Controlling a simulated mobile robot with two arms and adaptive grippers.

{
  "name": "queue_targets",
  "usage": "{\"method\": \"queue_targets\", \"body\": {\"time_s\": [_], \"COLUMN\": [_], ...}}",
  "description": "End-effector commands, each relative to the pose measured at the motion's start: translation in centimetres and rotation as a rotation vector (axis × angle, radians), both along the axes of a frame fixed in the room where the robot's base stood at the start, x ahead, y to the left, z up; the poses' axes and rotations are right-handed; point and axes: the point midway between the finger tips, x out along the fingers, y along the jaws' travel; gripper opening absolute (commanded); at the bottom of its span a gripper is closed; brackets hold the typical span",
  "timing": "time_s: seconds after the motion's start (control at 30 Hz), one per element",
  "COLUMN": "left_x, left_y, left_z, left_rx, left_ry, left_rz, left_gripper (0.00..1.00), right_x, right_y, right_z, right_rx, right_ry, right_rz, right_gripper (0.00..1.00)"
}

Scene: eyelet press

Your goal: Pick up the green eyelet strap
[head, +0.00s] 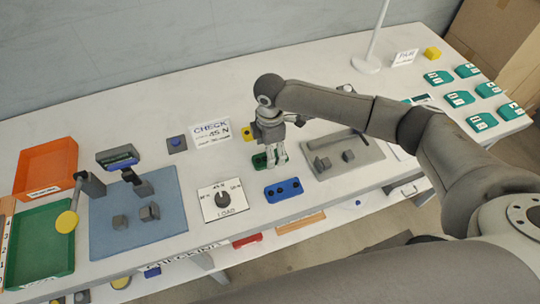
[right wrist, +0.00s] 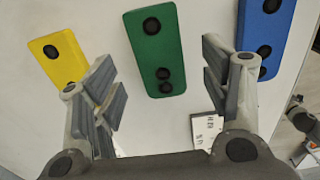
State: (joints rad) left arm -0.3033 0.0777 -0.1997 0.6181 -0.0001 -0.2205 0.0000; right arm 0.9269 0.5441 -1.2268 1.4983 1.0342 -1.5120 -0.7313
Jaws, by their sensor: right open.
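The green eyelet strap (head: 259,161) lies on the white table, partly hidden by my right gripper (head: 276,154) in the head view. In the right wrist view the green strap (right wrist: 152,48) shows dark round eyelets, one at one end and two at the other. My right gripper (right wrist: 160,82) is open, one finger on each side of the strap's near end in that view. The fingers look apart from the strap; the height gap is hard to judge. My left gripper is not in view.
A yellow strap (head: 247,133) and a blue strap (head: 284,190) lie on either side of the green one. A load dial plate (head: 208,212), a grey tray (head: 325,171) and a blue mat (head: 105,235) are nearby. A "CHECK 45 N" sign (head: 211,131) stands behind.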

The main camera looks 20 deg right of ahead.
Motion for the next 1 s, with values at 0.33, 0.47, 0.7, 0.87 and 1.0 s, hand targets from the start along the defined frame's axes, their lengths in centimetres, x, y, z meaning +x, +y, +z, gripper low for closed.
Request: {"method": "queue_targets", "body": {"time_s": [0.33,0.47,0.7,0.87,1.0], "left_x": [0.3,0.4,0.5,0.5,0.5], "left_y": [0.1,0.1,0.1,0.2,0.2], "left_z": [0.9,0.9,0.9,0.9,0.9], "left_rx": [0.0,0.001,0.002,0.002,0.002], "left_ry": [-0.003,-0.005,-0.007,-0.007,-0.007], "left_rz": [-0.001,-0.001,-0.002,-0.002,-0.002], "left_gripper": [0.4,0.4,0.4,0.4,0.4], "right_x": [0.1,0.1,0.1,0.1,0.1], "right_y": [0.0,0.0,0.0,0.0,0.0], "right_z": [-2.8,-2.8,-2.8,-2.8,-2.8], "right_rx": [0.0,0.0,0.0,0.0,0.0], "right_ry": [-0.001,-0.001,-0.002,-0.002,-0.002], "right_rz": [0.0,0.0,-0.001,-0.001,-0.001], "right_gripper": [0.7,0.7,0.39,0.24,0.24]}}
